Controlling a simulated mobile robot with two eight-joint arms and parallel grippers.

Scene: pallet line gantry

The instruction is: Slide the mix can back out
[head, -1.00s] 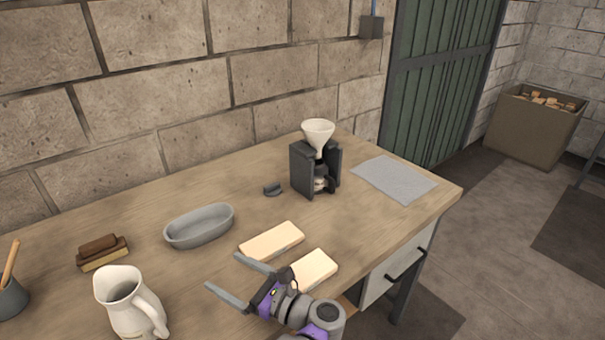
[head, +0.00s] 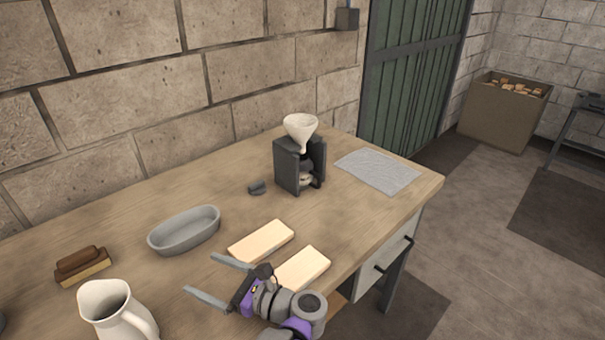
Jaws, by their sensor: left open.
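The mix can (head: 306,180) seems to be the small, dark and pale rounded thing low inside a dark upright stand (head: 287,170). The stand's side walls hide part of it. A white funnel (head: 300,128) sits above it at the top of the stand. My left gripper (head: 200,273) is open and empty over the front of the table, its two grey fingers spread and pointing left. It is well apart from the stand, nearer the front and to the left. My right gripper does not show.
A grey oval dish (head: 185,231), brush (head: 83,266) and white jug (head: 115,312) stand left.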

